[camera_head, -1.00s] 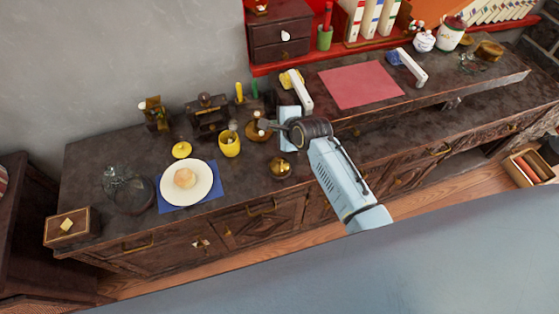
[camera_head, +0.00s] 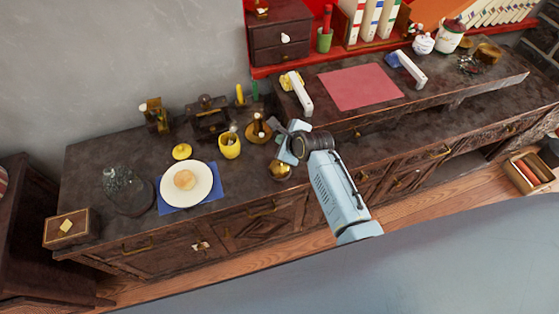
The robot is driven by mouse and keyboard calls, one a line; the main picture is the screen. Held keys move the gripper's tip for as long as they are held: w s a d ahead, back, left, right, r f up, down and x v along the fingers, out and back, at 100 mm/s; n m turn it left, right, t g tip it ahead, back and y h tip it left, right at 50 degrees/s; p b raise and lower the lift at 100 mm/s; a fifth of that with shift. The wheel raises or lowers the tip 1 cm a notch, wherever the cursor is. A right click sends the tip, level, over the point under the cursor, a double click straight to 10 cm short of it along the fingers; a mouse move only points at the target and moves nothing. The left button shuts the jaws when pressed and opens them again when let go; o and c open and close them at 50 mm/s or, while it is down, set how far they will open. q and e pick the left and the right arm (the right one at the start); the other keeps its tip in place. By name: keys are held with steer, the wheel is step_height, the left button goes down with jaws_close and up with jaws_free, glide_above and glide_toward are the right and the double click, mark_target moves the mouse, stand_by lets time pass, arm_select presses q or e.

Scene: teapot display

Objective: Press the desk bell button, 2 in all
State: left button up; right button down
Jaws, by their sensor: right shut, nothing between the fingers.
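The desk bell (camera_head: 279,172) is a small golden dome on the dark wooden counter, close to its front edge. Its upper part is partly covered by my right gripper, so I cannot see its button clearly. My right gripper (camera_head: 286,157) is shut and empty, pointing down just over the bell. I cannot tell whether its tips touch the bell. My left gripper is not in view.
A yellow cup (camera_head: 229,146) and a brown stand (camera_head: 258,130) are to the left of and behind the bell. A white plate (camera_head: 197,192) with a bun lies on a blue mat further left. A raised shelf (camera_head: 440,78) is at the right.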

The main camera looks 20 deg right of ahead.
step_height(320, 180, down, 7)
steer(key=b, duration=0.6)
steer(key=shift+f+b, duration=0.5)
steer(key=shift+f, duration=0.15)
stand_by(1.3)
steer(key=shift+f, duration=0.3)
steer(key=shift+f+b, duration=0.35)
steer(key=shift+f, duration=0.3)
stand_by(0.6)
steer(key=shift+r, duration=0.15)
steer(key=shift+r+p, duration=0.9)
steer(key=shift+p, duration=0.35)
